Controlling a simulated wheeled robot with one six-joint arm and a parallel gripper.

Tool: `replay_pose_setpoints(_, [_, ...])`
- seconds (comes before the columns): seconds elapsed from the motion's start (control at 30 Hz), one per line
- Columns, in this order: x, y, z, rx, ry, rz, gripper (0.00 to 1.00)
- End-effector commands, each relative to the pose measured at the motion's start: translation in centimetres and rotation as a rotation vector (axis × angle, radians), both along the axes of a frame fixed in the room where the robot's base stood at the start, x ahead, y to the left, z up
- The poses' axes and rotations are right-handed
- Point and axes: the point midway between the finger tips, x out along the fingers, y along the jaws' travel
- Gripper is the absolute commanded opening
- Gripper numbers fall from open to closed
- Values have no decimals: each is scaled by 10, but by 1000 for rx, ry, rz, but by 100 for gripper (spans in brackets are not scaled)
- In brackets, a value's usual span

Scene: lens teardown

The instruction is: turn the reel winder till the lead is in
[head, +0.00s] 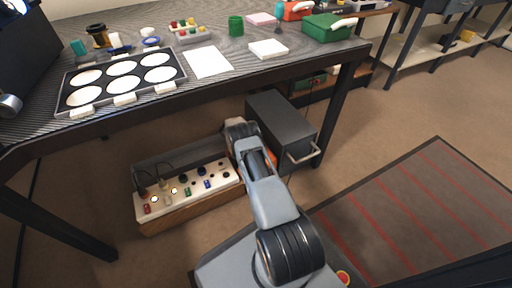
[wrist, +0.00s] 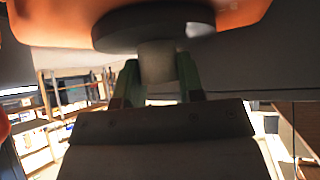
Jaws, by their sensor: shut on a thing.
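The reel winder (wrist: 60,25) fills the top of the wrist view as an orange body. It carries a dark round disc (wrist: 150,24) with a short grey knob (wrist: 157,64) hanging below it. My gripper (wrist: 157,78) has its two greenish fingers shut on this knob, one on each side. In the head view, only a sliver of orange shows beside my arm near the grey cabinet, and my arm hides the gripper and knob. I cannot make out the lead in either view.
The grey cabinet (head: 283,122) with a handle stands under the workbench, close to my arm. A box with a white control panel (head: 190,190) sits left of my arm. The bench (head: 225,85) overhangs both. Open floor (head: 400,140) lies to the right, beside a red-striped mat (head: 420,215).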

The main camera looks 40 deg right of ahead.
Motion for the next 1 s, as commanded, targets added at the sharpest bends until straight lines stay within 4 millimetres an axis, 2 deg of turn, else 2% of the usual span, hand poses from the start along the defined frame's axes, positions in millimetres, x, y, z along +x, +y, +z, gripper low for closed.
replay_pose_setpoints(0.07, [0, -2, 1, -3, 0, -1, 12])
replay_pose_setpoints(0.1, [0, -2, 1, -3, 0, -1, 38])
replay_pose_setpoints(0.33, [0, 0, 1, -2, 0, 2, 60])
replay_pose_setpoints(0.67, [2, 4, 5, -2, 0, 4, 61])
replay_pose_setpoints(1.0, [24, 40, 50, -3, -3, 5, 61])
